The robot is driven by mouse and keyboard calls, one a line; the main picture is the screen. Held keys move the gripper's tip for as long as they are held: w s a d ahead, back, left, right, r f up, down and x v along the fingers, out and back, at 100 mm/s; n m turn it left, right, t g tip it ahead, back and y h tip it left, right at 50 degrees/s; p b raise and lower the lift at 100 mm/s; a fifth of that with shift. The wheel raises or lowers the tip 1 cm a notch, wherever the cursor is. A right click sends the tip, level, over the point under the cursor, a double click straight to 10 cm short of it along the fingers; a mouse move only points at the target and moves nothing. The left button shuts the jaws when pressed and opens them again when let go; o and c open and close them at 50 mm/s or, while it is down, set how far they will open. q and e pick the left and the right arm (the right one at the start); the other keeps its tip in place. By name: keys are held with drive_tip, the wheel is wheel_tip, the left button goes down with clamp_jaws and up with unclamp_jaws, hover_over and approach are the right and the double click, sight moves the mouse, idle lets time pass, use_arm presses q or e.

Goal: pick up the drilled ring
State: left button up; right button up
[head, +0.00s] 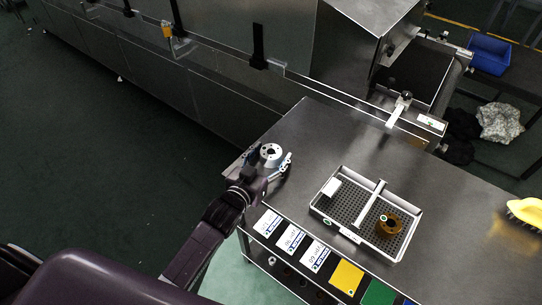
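A pale metal ring with dark holes (271,153), which looks like the drilled ring, is at the left end of the steel table (310,135). My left gripper (269,163) reaches it from the front left. Its fingers are spread, one to each side of the ring, and the ring shows between them. Whether the fingers touch it is too small to tell. A brown, brass-like ring (388,226) sits in the right part of a white-rimmed perforated tray (331,212). My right gripper is not in view.
Several white label cards (291,238), a yellow card (346,277) and a green card (378,292) line the front edge. A yellow brush (526,211) lies at the right. The dryer housing (345,45) stands behind. The tabletop between ring and tray is clear.

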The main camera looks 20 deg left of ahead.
sight(262, 156)
use_arm(q)
drive_tip(key=c, duration=1.3)
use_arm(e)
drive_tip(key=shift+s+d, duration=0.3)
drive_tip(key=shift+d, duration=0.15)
use_arm(q)
drive_tip(key=shift+r, duration=0.1)
